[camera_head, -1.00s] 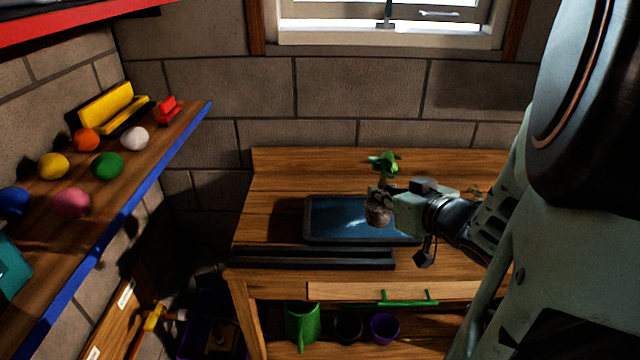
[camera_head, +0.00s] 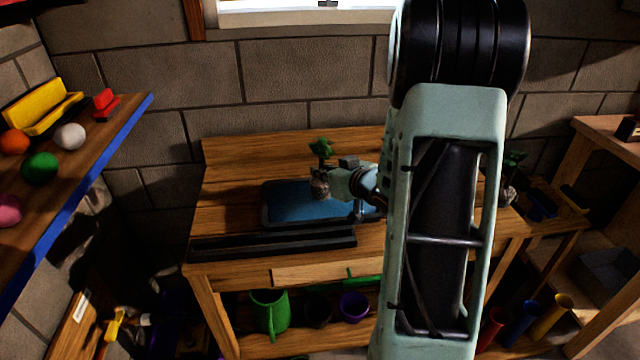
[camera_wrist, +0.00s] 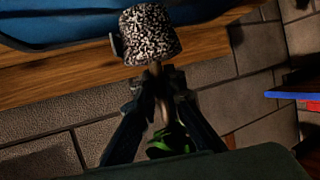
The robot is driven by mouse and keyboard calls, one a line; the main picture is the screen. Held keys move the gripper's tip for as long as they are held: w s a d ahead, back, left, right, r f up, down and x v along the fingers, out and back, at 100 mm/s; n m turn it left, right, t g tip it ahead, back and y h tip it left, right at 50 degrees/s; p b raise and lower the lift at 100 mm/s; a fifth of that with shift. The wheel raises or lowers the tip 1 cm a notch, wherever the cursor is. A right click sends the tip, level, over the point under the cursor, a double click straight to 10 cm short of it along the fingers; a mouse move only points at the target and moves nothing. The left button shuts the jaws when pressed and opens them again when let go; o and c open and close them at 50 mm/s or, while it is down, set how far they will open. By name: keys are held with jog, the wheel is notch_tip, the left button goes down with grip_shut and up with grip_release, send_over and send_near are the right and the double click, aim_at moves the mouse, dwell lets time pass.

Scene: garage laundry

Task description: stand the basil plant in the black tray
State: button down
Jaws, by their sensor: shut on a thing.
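The basil plant has green leaves (camera_head: 321,147) and a speckled black-and-white pot (camera_wrist: 150,36). My gripper (camera_wrist: 158,82) is shut on its stem, between pot and leaves. In the head view my gripper (camera_head: 328,174) holds the plant roughly upright over a wide dark-rimmed tray with a blue-looking inside (camera_head: 286,207). The tray's blue surface also shows in the wrist view (camera_wrist: 60,22). Whether the pot touches the tray cannot be told. A long, narrow black piece (camera_head: 275,242) lies along the table's front edge.
The wooden table (camera_head: 240,160) has bare room at the back. My arm hides its right part. Another potted plant (camera_head: 512,165) stands at the right. A shelf with coloured balls (camera_head: 40,168) juts in at left. A green watering can (camera_head: 269,312) and a purple pot (camera_head: 354,306) sit below.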

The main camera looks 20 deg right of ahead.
aim_at(321, 182)
jog(key=shift+w+f, duration=0.35)
jog(key=shift+f, duration=0.05)
jog(key=shift+f+b, duration=0.4)
jog(key=shift+f, duration=1.05)
jog(key=shift+f, duration=0.1)
jog(key=shift+f, duration=0.15)
jog(key=c, duration=2)
grip_release()
